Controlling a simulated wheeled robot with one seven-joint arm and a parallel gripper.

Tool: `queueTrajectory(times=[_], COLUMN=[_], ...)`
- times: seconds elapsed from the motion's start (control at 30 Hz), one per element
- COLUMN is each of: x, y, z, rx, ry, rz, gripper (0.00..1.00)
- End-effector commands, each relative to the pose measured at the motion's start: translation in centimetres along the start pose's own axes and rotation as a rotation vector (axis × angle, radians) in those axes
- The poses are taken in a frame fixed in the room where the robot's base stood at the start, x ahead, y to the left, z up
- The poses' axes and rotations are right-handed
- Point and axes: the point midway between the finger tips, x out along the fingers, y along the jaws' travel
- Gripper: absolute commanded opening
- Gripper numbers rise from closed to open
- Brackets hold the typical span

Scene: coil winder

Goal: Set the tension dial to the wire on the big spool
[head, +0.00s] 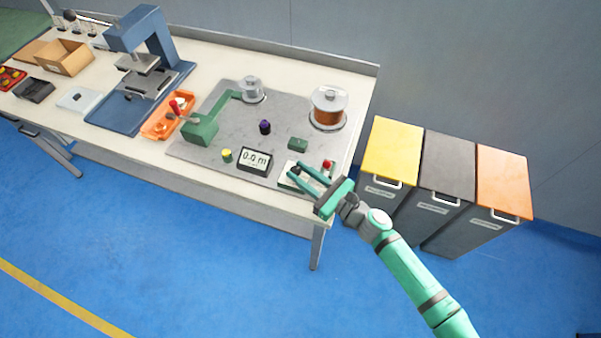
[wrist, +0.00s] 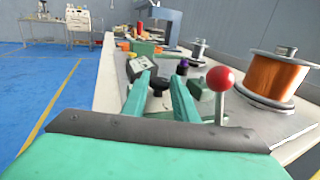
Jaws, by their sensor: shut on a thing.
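The big spool (head: 328,116), wound with copper-orange wire, stands at the back right of the grey plate, and also shows in the wrist view (wrist: 276,76). The tension dial appears to be the black knob (wrist: 158,86) on a pale panel (head: 285,182) at the plate's front right. My gripper (head: 295,172) reaches over this panel from the right, and its teal fingers are shut on the black knob. The fingers partly hide the knob and panel, so the dial's setting and markings cannot be read.
A red-ball lever (wrist: 221,80) stands close to the right of my fingers. A display (head: 256,160) reading 0.0 m, a purple-topped knob (head: 264,127), a green block (head: 298,144) and a small spool (head: 250,90) share the plate. Bins (head: 391,150) stand right of the bench.

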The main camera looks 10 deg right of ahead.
Motion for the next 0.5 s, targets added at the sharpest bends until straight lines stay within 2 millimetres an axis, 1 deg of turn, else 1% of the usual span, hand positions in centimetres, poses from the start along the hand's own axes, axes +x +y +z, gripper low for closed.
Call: queueTrajectory(times=[0.2,0.5], x=[0.06,0.02], y=[-0.2,-0.17], z=[0.02,0.08], rx=[0.0,0.002], ry=[0.001,0.0], rz=[0.085,0.099], gripper=[0.04,0.04])
